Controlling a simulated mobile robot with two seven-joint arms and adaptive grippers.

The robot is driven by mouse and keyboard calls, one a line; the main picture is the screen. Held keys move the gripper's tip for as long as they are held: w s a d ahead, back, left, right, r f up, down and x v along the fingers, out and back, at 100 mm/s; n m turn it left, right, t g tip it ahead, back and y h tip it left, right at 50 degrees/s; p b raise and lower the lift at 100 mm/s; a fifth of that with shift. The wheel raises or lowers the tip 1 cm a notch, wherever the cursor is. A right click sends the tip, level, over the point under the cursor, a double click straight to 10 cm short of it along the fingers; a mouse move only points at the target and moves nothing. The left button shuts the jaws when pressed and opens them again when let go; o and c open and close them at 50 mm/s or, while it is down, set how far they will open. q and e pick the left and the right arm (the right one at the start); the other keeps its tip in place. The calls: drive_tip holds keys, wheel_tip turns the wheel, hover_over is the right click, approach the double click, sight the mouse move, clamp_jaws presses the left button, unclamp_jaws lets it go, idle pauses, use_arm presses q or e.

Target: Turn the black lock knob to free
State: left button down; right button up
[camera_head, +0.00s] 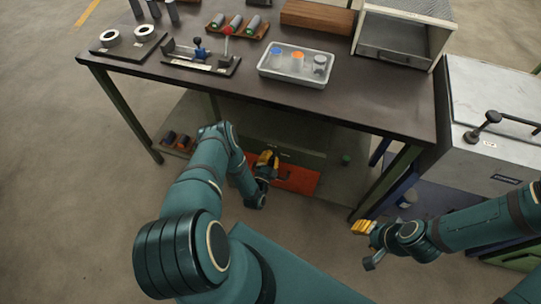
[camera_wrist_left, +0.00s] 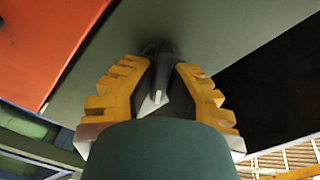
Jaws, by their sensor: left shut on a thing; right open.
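My left gripper (camera_head: 266,160) is under the bench at the front of a green-grey panel. In the left wrist view its yellow-padded fingers (camera_wrist_left: 157,95) close from both sides around the dark lock knob (camera_wrist_left: 158,50) on that panel. The fingers hide much of the knob, and its turn angle cannot be read clearly. In the head view the gripper hides the knob. My right gripper (camera_head: 366,243) is open and empty, in front of the right end of the bench.
An orange-red surface (camera_head: 296,178) lies beside the panel (camera_head: 300,142). The dark bench top (camera_head: 380,90) above carries a grey tray (camera_head: 262,71), a fixture with a red-tipped lever and an open metal box (camera_head: 400,57). A grey cabinet (camera_head: 480,90) stands at right.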

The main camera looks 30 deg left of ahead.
use_arm(q)
drive_tip(key=m, duration=0.4)
drive_tip(key=shift+w+d+m, duration=0.1)
drive_tip(key=shift+m, duration=0.2)
drive_tip(key=shift+f+m, duration=0.1)
drive_tip(key=shift+m, duration=1.4)
drive_tip(key=c, duration=1)
unclamp_jaws()
drive_tip(key=shift+f, duration=0.1)
drive_tip(key=v, duration=0.7)
drive_tip(key=shift+s, duration=0.35)
